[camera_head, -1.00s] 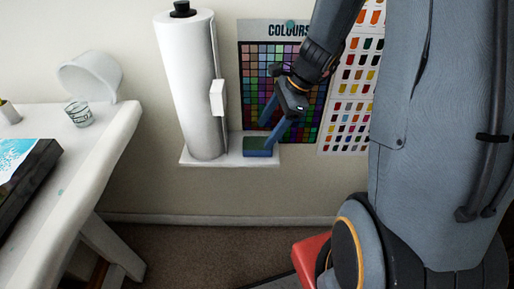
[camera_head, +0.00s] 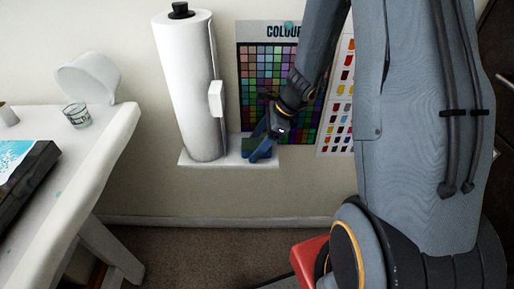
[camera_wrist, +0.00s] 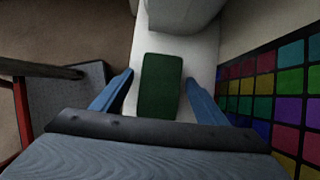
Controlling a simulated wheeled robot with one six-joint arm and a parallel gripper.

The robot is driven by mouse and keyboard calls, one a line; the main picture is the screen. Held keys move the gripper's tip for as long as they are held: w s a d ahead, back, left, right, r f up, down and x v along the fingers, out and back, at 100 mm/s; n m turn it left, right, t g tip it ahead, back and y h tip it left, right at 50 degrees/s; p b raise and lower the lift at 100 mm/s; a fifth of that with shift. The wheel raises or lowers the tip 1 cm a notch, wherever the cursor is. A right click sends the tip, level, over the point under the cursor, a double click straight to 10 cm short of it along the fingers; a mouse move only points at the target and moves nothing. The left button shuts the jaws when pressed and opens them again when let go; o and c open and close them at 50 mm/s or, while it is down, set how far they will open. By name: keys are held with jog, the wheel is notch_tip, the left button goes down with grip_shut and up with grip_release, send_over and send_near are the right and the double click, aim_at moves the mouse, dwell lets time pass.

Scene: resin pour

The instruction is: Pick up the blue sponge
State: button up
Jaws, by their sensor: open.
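The sponge (camera_head: 250,145) lies on the small white wall shelf (camera_head: 205,165), at its right end. It has a dark green top and a blue lower part. In the wrist view the green top of the sponge (camera_wrist: 161,88) lies lengthwise between my two blue fingers. My gripper (camera_head: 256,148) is open, with one finger on each side of the sponge. In the wrist view a gap shows between my gripper (camera_wrist: 159,77) fingers and the sponge on both sides. In the head view the fingers partly hide the sponge.
A tall white paper roll (camera_head: 190,90) stands on the shelf beside the sponge, to the left. A colour chart (camera_head: 262,75) hangs on the wall close behind. A white table (camera_head: 85,150) with a glass (camera_head: 77,115) is at the left. Carpet lies below the shelf.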

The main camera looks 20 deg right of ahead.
aim_at(257, 143)
jog(key=shift+f, duration=0.1)
dwell(0.3)
jog(key=shift+c, duration=0.7)
jog(key=c, duration=1)
jog(key=shift+o, duration=0.2)
notch_tip(257, 143, up, 10)
jog(key=shift+r+p, duration=0.15)
jog(key=shift+p, duration=0.2)
jog(key=shift+o, duration=0.9)
jog(key=shift+c, duration=0.7)
